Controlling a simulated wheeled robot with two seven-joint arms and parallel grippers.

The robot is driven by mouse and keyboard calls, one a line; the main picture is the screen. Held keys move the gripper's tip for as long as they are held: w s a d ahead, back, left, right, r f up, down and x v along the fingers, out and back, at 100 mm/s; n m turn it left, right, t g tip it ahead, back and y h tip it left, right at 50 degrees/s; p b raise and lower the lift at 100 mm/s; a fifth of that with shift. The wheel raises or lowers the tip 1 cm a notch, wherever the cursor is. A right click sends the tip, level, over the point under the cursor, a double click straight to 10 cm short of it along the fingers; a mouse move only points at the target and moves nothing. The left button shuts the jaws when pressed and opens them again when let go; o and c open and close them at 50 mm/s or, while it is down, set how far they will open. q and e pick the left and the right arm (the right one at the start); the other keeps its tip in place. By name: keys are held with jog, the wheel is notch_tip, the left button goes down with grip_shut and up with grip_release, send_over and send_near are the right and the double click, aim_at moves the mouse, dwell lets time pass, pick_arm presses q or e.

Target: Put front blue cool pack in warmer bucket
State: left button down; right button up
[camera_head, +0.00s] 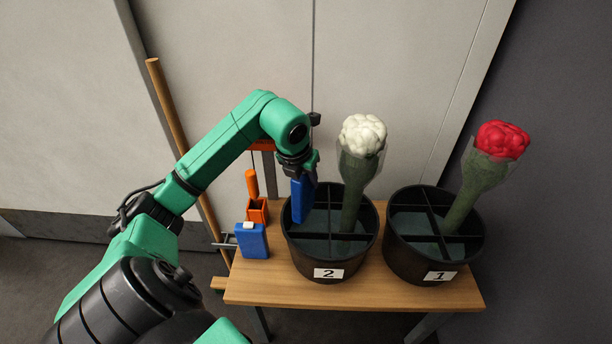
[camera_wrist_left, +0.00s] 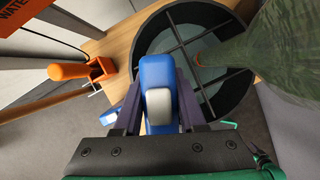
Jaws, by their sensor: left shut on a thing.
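My left gripper (camera_head: 300,172) is shut on a blue cool pack (camera_head: 302,201) and holds it upright over the left part of the black bucket labelled 2 (camera_head: 330,268). In the left wrist view the held pack (camera_wrist_left: 156,72) with its pale cap sits between the fingers, and the bucket rim (camera_wrist_left: 141,42) shows behind it. A second blue cool pack (camera_head: 252,242) with a white cap stands on the table left of bucket 2. The black bucket labelled 1 (camera_head: 410,267) stands to the right. Neither bucket shows which is warmer. My right gripper is out of view.
Bucket 2 holds a white-topped flower bunch (camera_head: 362,135); bucket 1 holds a red-topped one (camera_head: 502,139). Both have cross dividers. An orange holder (camera_head: 257,212) with an orange-handled tool stands behind the second pack. A wooden pole (camera_head: 172,115) leans left of the wooden table (camera_head: 290,291).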

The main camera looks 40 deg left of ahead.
pick_arm(q)
notch_tip(320, 180, down, 7)
jog(key=b, duration=0.5)
jog(key=shift+f+b, duration=0.15)
jog(key=shift+b, duration=0.25)
jog(key=shift+c, duration=2)
grip_release()
jog(key=shift+s, duration=0.1)
jog(key=p+v, duration=0.1)
jog(key=v, duration=1.3)
jog(key=shift+r, duration=0.3)
jog(key=shift+s, duration=0.15)
